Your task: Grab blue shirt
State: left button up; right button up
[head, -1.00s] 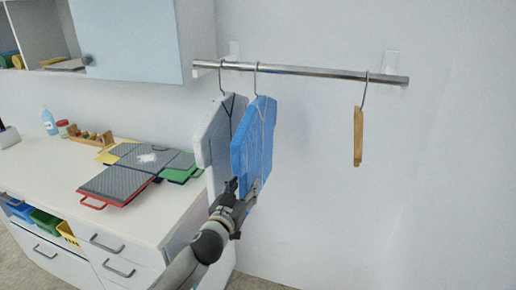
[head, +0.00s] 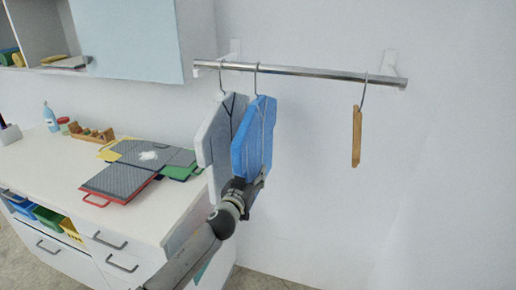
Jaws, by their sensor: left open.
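The blue shirt (head: 253,138) is a flat folded-looking piece that hangs by a metal hook from the rail. A grey-white shirt (head: 216,143) hangs close on its left. My left gripper (head: 250,184) is open at the lower part of the blue shirt, with its fingers around or beside the shirt's lower edge; I cannot tell which. The gripper hides the bottom of the blue shirt. My right gripper is not in view.
A white counter (head: 50,180) with boards (head: 120,183) stands left, under a cabinet (head: 130,40).

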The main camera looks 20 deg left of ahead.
pick_arm(q)
jog(key=c, duration=1.1)
grip_shut()
jog(key=shift+r, duration=0.1)
